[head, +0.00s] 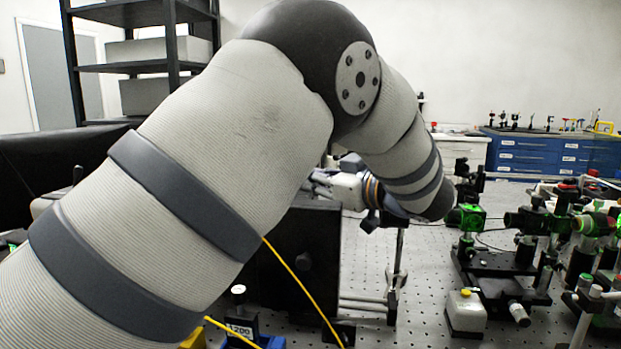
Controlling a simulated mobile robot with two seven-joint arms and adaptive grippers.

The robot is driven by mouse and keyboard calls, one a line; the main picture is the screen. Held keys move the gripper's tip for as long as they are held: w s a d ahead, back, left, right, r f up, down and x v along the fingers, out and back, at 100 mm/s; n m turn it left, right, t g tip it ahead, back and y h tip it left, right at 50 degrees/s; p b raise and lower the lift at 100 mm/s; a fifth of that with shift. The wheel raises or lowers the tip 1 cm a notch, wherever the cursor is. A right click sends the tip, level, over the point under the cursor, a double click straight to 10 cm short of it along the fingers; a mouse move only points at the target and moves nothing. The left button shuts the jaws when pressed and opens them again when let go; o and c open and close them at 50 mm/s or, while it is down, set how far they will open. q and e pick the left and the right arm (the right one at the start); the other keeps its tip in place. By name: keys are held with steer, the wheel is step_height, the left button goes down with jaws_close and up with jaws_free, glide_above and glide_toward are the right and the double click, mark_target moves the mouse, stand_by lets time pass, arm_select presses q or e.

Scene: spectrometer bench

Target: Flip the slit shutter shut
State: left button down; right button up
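My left arm crosses the view from the lower left, bends at the top and comes down over the bench. What looks like my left gripper (322,182) shows small and partly hidden behind the forearm. It points left, at the upper right edge of a black box (300,235), perhaps the spectrometer housing. Its fingertips are too small and covered to tell whether they are open or shut, or touching anything. I cannot make out the slit shutter; my arm hides much of that area. My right gripper is not in view.
Optical mounts with a green-lit cube (472,217) crowd the right of the perforated bench (415,300). A small white-topped block (465,312) stands at the front. A yellow cable (300,285) runs beside my arm. Bare bench shows between the box and the mounts.

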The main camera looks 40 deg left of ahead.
arm_select(q)
steer(key=shift+w+a+r+m+g+h+b, duration=0.1)
steer(key=shift+w+a+m+g+h+b, duration=0.3)
steer(key=shift+m+h, duration=0.4)
steer(key=shift+w+a+m+g+h+b, duration=0.1)
steer(key=shift+w+m+g+h+b, duration=0.1)
steer(key=shift+w+m+g+h, duration=0.6)
steer(key=shift+w+a+r+m+g+h+b, duration=0.1)
steer(key=shift+w+a+m+h+b, duration=0.3)
steer(key=shift+m, duration=0.7)
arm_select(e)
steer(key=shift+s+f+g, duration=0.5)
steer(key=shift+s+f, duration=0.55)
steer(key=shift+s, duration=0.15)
arm_select(q)
steer(key=shift+s+d, duration=0.2)
steer(key=shift+s, duration=0.05)
steer(key=c, duration=1.9)
jaws_free()
steer(key=shift+c, duration=0.2)
